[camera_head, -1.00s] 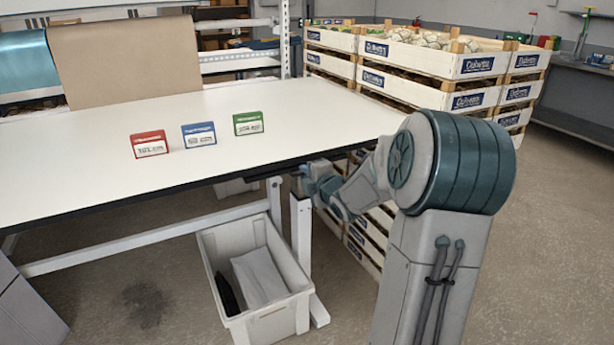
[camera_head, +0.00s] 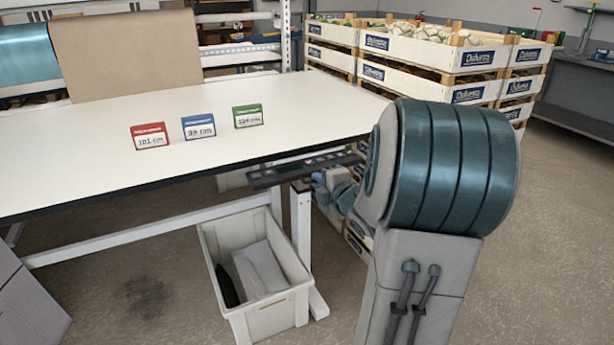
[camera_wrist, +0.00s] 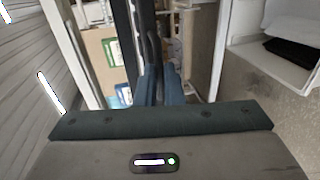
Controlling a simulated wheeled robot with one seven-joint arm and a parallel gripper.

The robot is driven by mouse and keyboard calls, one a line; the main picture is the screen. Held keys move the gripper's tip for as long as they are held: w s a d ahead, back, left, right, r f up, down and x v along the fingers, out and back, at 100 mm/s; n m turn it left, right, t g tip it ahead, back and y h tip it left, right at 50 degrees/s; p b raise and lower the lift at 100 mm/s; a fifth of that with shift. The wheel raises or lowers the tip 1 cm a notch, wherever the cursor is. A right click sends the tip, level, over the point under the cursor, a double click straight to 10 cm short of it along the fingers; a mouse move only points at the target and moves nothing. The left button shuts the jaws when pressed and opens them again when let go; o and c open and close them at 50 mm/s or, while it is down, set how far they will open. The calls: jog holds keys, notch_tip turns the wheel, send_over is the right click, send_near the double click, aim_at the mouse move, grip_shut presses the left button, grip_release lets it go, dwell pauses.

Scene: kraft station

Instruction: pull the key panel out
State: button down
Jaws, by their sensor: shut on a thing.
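The key panel (camera_head: 277,175) is a long dark strip with small keys along its top. It sticks out from beneath the right part of the white table's (camera_head: 100,132) front edge in the head view. My gripper (camera_wrist: 160,75) is shut on the key panel near its front side; in the head view my arm partly covers this spot. In the wrist view the blue fingers reach to a dark bar, and the exact contact is hard to see.
Red (camera_head: 151,136), blue (camera_head: 199,127) and green (camera_head: 248,116) cards stand on the table. A grey bin (camera_head: 272,318) sits on the floor below the panel, beside a white table leg (camera_head: 300,235). Stacked crates (camera_head: 468,95) stand behind my arm.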

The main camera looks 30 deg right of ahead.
jog(key=shift+s, duration=0.15)
jog(key=c, duration=1.8)
grip_release()
jog(key=shift+c, duration=0.2)
jog(key=p+v, duration=0.1)
jog(key=v, duration=1.2)
jog(key=shift+s, duration=0.35)
jog(key=shift+r, duration=0.2)
